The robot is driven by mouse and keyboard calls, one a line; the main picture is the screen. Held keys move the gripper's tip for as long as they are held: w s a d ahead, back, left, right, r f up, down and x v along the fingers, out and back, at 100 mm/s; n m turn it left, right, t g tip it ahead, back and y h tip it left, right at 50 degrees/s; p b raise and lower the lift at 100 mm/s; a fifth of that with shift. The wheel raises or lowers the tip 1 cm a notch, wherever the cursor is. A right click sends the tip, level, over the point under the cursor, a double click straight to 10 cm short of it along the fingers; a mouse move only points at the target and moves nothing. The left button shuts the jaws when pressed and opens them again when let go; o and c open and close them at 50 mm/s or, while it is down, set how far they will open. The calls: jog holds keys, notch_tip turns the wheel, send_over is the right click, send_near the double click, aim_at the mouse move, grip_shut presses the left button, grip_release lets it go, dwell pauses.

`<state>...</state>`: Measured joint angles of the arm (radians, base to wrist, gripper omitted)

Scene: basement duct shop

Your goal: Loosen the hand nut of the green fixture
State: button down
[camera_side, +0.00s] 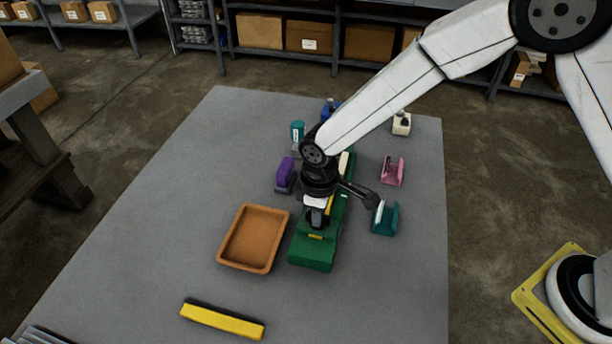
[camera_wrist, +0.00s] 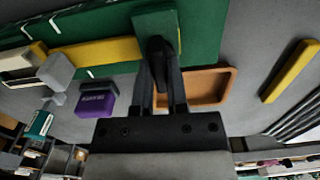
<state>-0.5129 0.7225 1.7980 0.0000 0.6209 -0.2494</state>
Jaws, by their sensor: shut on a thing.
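The green fixture (camera_side: 313,252) is a long green body lying on the grey table, with a yellow strip along it. In the wrist view its green surface (camera_wrist: 208,30) fills the top, with a raised green block and a yellow bar (camera_wrist: 100,52). My gripper (camera_side: 318,222) points down over the near part of the fixture. In the wrist view my gripper (camera_wrist: 162,72) is shut on a dark, rounded piece, the hand nut (camera_wrist: 157,46), beside the raised green block. The fingers hide much of the nut, and its thread is not visible.
An orange tray (camera_side: 222,254) lies just left of the fixture. A purple block (camera_side: 285,174) is close on the left. A teal piece (camera_side: 385,222) and a pink piece (camera_side: 393,170) stand right. A yellow bar (camera_side: 222,320) lies in front; the table's left side is clear.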

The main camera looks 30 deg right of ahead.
dwell(0.3)
jog(key=c, duration=0.6)
grip_release()
jog(key=shift+c, duration=0.2)
jog(key=shift+r, duration=0.15)
jog(key=shift+r, duration=3.8)
